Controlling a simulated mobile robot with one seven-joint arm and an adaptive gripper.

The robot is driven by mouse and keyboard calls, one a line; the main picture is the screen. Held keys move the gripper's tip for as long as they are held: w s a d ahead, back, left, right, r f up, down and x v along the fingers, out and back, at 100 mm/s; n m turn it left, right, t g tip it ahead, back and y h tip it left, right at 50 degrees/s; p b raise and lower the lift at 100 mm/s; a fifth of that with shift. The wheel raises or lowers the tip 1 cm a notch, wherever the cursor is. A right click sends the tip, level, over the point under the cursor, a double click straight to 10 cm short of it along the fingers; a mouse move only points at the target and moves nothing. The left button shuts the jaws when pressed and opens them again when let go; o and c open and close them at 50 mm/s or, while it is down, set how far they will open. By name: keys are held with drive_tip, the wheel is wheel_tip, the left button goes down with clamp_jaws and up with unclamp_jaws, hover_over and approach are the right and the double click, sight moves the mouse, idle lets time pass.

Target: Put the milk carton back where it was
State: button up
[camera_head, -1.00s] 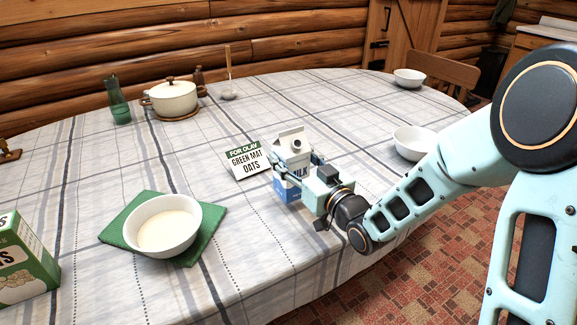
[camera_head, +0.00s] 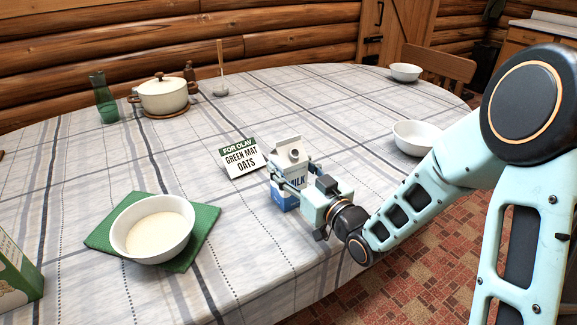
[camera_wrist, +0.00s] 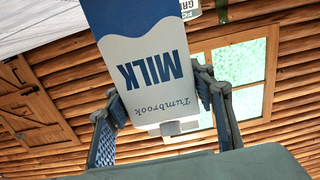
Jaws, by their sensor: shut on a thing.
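The milk carton (camera_head: 289,151), white above and blue below, stands upright in my gripper (camera_head: 287,180) near the table's front right edge. The gripper is shut on its sides. The carton's base is at or just above the cloth; I cannot tell whether it touches. In the wrist view the carton (camera_wrist: 150,75) appears upside down, between the two fingers of my gripper (camera_wrist: 160,105). A card reading "FOR OLAV GREEN MAT OATS" (camera_head: 241,157) stands just left of and behind the carton.
A white bowl with pale contents (camera_head: 153,227) sits on a green mat (camera_head: 205,222) at front left. An oats box (camera_head: 17,275) is at the left edge. A pot (camera_head: 163,96), green carafe (camera_head: 103,98) and white bowls (camera_head: 415,137) stand farther back.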

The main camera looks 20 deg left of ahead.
drive_tip(key=o, duration=1.7)
drive_tip(key=shift+r, duration=0.1)
drive_tip(key=p+v, duration=0.2)
drive_tip(key=v, duration=0.1)
drive_tip(key=p+v, duration=0.1)
drive_tip(key=v, duration=0.2)
drive_tip(key=p+v, duration=0.2)
drive_tip(key=v, duration=0.1)
drive_tip(key=shift+d+r+p, duration=0.25)
drive_tip(key=shift+p, duration=0.05)
drive_tip(key=shift+s+d+p, duration=0.1)
drive_tip(key=shift+d+p, duration=0.1)
drive_tip(key=shift+p, duration=0.75)
drive_tip(key=s+p, duration=0.1)
drive_tip(key=p, duration=0.2)
drive_tip(key=d+p, duration=0.1)
drive_tip(key=p, duration=0.2)
drive_tip(key=shift+s+d+f, duration=0.2)
drive_tip(key=shift+s+f, duration=0.05)
drive_tip(key=shift+s, duration=0.1)
